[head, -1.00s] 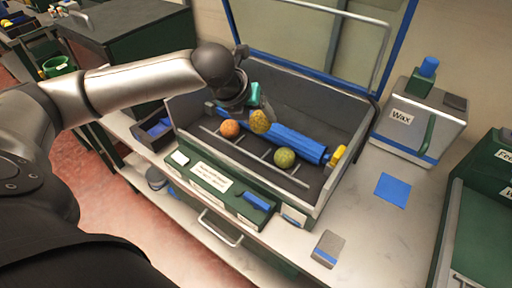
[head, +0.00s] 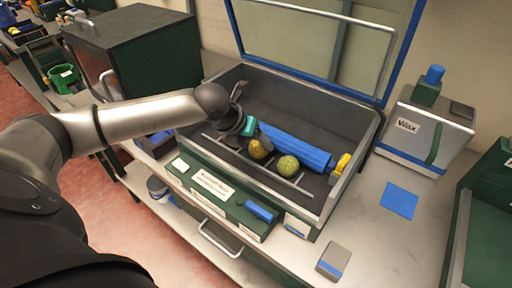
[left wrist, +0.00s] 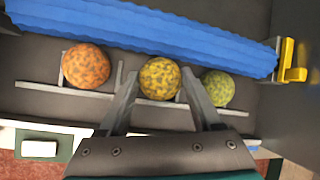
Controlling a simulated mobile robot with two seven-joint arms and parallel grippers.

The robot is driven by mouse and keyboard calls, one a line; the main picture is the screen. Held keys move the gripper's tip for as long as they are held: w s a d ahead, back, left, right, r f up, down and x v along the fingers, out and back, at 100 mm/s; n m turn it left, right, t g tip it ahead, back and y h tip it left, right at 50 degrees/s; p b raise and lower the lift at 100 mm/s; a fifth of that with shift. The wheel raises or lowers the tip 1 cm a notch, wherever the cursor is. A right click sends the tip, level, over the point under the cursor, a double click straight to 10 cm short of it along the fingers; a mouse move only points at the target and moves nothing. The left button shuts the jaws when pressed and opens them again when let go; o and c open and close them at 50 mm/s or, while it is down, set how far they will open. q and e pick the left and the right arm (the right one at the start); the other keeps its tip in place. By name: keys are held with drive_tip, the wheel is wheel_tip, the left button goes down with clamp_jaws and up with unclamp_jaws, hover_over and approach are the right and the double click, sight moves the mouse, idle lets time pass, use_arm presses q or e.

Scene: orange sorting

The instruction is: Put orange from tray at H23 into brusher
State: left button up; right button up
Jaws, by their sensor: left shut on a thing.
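The brusher (head: 232,208) is an open grey box with a green front, a white label and a blue roller brush (head: 297,147) inside. My left gripper (head: 258,138) is down inside it, shut on a yellow mottled orange (head: 261,150). In the left wrist view this orange (left wrist: 160,78) sits between the two fingertips (left wrist: 160,72), at the metal rail beside the brush. A greenish orange (head: 288,166) lies to its right, close to the finger, and a more orange-coloured one (left wrist: 86,66) lies to its left. In the head view my gripper hides the left one. My right gripper is out of view.
A grey Wax machine (head: 420,135) stands right of the brusher, with a blue square (head: 399,199) on the counter before it. A small grey and blue block (head: 333,262) lies near the counter's front. The brusher's raised lid frame (head: 384,60) stands behind.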

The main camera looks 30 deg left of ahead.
use_arm(q)
drive_tip(key=shift+f, duration=0.55)
drive_tip(key=o, duration=1.4)
drive_tip(key=shift+r, duration=0.1)
drive_tip(key=p+v, duration=0.2)
drive_tip(key=v, duration=1)
drive_tip(key=shift+p, duration=0.3)
